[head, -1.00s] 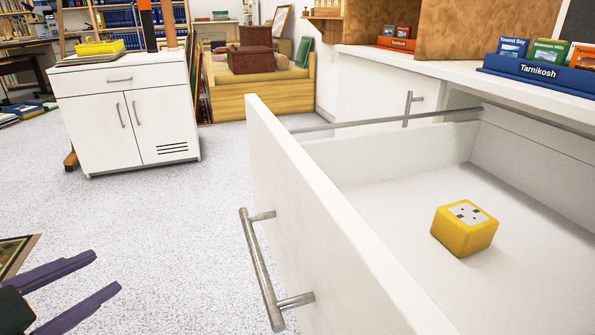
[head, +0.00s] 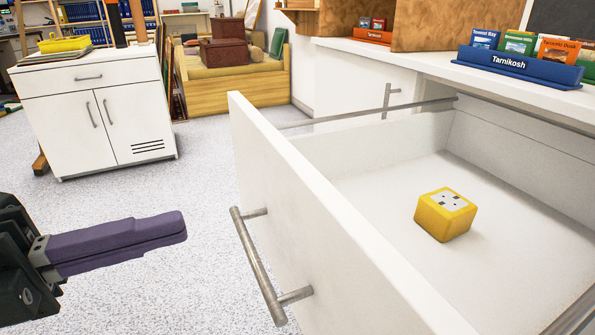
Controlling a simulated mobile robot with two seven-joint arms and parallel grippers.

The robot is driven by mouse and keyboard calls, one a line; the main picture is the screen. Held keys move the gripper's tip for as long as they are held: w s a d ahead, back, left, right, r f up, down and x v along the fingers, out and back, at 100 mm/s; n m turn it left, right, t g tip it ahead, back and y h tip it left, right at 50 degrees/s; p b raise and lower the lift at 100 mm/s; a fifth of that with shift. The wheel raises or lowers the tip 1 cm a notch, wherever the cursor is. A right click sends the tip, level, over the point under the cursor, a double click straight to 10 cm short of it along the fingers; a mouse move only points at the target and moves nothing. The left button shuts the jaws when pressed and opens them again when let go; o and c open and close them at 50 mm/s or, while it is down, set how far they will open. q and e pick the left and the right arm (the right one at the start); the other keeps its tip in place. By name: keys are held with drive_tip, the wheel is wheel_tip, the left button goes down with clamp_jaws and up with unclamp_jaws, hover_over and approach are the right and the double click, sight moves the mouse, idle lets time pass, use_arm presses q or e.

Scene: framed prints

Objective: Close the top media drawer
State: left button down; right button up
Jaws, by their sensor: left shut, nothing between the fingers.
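The white media drawer (head: 300,190) stands pulled out on the right of the head view, its inside open to view. A metal bar handle (head: 260,268) is fixed to its front. A yellow block (head: 445,215) with a white patterned top lies on the drawer floor. My left gripper (head: 184,227) is at the lower left, its purple fingers shut together and empty. It points right toward the drawer front and is apart from the handle, with floor showing between them. My right gripper is not in view.
The counter (head: 440,66) above the drawer holds a blue Tarnikosh rack (head: 520,65) of small boxes. A white cabinet (head: 90,115) stands at the back left, and a wooden bench (head: 235,90) behind. Speckled floor between is clear.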

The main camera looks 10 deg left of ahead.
sight(288, 197)
use_arm(q)
drive_tip(key=b+x, duration=0.1)
drive_tip(key=x, duration=0.8)
drive_tip(key=shift+w, duration=0.1)
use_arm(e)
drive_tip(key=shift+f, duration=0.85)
use_arm(q)
drive_tip(key=shift+d, duration=0.1)
